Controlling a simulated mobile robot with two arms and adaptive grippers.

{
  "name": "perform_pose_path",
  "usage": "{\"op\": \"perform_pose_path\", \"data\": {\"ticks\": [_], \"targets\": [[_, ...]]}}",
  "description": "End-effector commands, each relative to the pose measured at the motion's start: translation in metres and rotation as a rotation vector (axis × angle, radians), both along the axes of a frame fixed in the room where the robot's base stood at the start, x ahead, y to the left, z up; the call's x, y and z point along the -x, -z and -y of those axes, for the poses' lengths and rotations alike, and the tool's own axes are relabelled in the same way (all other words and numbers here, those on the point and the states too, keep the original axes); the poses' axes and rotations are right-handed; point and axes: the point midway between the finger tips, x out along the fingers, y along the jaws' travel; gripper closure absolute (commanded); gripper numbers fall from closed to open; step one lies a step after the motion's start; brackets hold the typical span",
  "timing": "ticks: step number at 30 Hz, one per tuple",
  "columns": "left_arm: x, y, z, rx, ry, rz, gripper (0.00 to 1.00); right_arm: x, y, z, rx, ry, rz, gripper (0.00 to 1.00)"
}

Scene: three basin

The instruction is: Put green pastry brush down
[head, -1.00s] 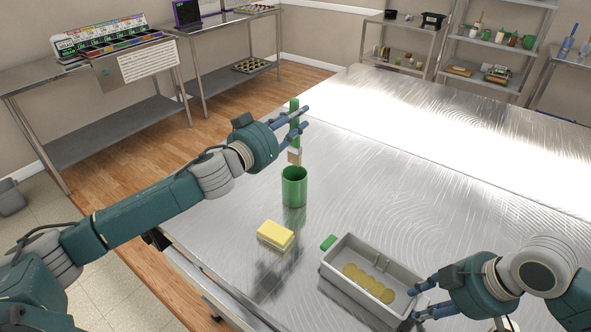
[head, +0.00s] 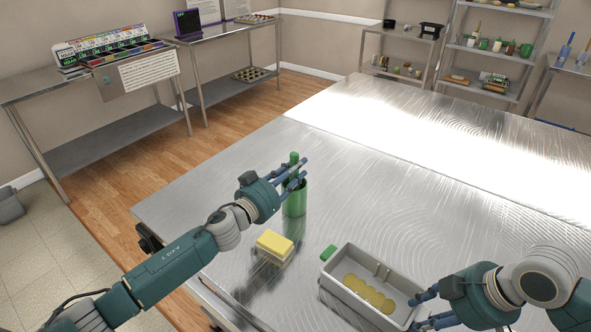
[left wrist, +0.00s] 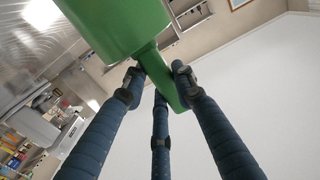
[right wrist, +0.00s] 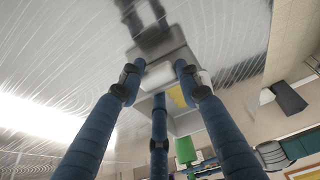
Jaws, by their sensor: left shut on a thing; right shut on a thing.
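The green pastry brush (head: 294,158) is upright, with its handle between the fingers of my left gripper (head: 299,176). My right gripper (head: 422,305) is shut on the right end of the grey bin (head: 336,290), which also shows in the right wrist view (right wrist: 160,50).
Several yellow round pieces (head: 365,292) lie in the bin, and a small green block (head: 328,252) sits by its far left corner. The table (head: 420,200) is clear behind and right of the cup.

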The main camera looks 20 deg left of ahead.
Motion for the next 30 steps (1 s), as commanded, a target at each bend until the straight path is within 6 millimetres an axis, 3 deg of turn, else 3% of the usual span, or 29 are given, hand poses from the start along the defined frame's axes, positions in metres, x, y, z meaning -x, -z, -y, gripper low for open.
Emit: {"op": "perform_pose_path", "data": {"ticks": [6, 7, 9, 20, 23, 30], "targets": [[0.000, 0.004, 0.000, 0.003, 0.000, -0.001, 1.00, 0.000, 0.000, 0.000, -0.001, 0.000, 0.001, 0.96], [0.000, 0.004, 0.000, 0.002, 0.000, -0.001, 0.67, 0.000, 0.000, 0.000, -0.001, 0.000, 0.001, 0.96], [0.000, 0.004, 0.000, 0.001, 0.000, 0.000, 0.54, 0.000, 0.000, 0.000, -0.001, 0.000, 0.001, 0.96], [0.000, -0.001, 0.000, -0.003, 0.001, 0.002, 0.54, 0.000, 0.000, 0.000, -0.001, 0.000, 0.001, 0.96], [0.011, 0.002, -0.003, 0.002, 0.001, -0.004, 0.54, 0.000, 0.000, 0.000, -0.001, 0.000, 0.001, 0.96], [0.058, 0.002, -0.016, 0.002, 0.001, -0.006, 0.54, 0.000, 0.000, 0.000, -0.001, 0.000, 0.001, 0.96]]}}
